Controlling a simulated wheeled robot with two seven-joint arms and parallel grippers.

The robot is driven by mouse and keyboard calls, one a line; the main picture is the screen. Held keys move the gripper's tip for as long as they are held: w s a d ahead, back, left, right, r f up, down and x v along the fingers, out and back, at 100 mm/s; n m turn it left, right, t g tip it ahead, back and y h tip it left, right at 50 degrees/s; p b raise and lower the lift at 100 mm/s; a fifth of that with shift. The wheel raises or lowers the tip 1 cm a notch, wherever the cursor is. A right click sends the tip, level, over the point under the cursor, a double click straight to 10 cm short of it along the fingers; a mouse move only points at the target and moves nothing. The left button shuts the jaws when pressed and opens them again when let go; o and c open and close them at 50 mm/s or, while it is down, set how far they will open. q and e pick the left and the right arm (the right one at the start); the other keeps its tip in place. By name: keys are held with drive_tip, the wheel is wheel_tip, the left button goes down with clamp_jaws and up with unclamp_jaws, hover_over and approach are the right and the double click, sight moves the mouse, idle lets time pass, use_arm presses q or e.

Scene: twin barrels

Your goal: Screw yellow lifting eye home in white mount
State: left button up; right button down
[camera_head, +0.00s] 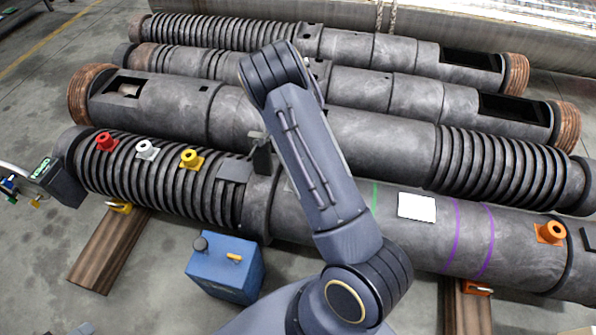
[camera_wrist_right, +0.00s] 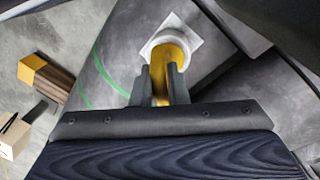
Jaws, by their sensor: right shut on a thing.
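In the right wrist view my right gripper (camera_wrist_right: 163,86) is shut on the yellow lifting eye (camera_wrist_right: 166,58). The eye's front end is at the white mount (camera_wrist_right: 174,24), a pale ring on a square plate on the dark barrel. The ring surrounds the yellow end, but I cannot tell how deep it sits. The fingers cover the eye's near part. In the head view my raised arm (camera_head: 318,165) hides this gripper, and I cannot make out the held eye. My left gripper is not in view.
The nearest barrel (camera_head: 325,215) also carries red (camera_head: 105,142), white (camera_head: 147,149), yellow (camera_head: 191,158) and orange (camera_head: 551,232) fittings. A white panel (camera_head: 417,207) is to the right of my arm. A blue box (camera_head: 226,268) stands in front. More barrels lie behind.

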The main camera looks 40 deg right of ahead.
drive_tip(key=c, duration=1.3)
unclamp_jaws()
drive_tip(key=shift+c, duration=0.2)
wheel_tip(320, 180, up, 11)
drive_tip(key=p, duration=0.8)
drive_tip(key=shift+f+p, duration=0.15)
drive_tip(key=shift+p, duration=0.2)
drive_tip(key=shift+f, duration=0.1)
